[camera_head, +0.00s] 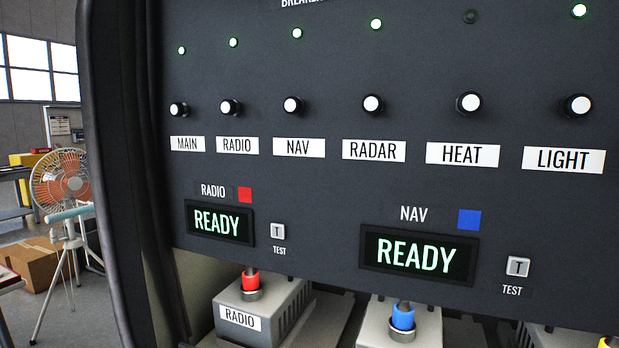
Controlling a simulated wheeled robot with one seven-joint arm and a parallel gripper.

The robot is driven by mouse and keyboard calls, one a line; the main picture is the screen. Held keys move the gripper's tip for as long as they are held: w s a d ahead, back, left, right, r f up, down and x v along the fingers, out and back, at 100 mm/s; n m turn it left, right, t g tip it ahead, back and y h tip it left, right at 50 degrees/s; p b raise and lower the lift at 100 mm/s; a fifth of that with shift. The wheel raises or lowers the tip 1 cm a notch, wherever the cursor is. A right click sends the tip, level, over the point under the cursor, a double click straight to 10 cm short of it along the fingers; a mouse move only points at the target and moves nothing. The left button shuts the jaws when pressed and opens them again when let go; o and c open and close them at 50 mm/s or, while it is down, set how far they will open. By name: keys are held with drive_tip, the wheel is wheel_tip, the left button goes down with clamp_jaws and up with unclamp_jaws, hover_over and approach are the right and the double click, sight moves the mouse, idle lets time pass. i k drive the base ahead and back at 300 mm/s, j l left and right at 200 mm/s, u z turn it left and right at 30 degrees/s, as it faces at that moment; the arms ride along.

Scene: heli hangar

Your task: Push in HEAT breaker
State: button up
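The HEAT breaker (469,103) is a round knob with a white face and dark rim, in the upper right of the dark panel (330,185). Its label (463,155) reads HEAT and sits just below it. The small lamp (470,17) above it is dark. The lamps above MAIN, RADIO, NAV, RADAR and LIGHT glow green. The HEAT knob seems to stand out a little from the panel; I cannot tell how far compared with the others. My gripper is not in view.
The RADAR breaker (372,104) is left of HEAT and the LIGHT breaker (578,105) is right of it. Below are two READY displays, with a RADIO box (255,309) under them. An orange fan (62,185) stands at the far left. The space before the breakers looks clear.

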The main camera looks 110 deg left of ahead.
sight(470, 103)
drive_tip(key=u, duration=3.25)
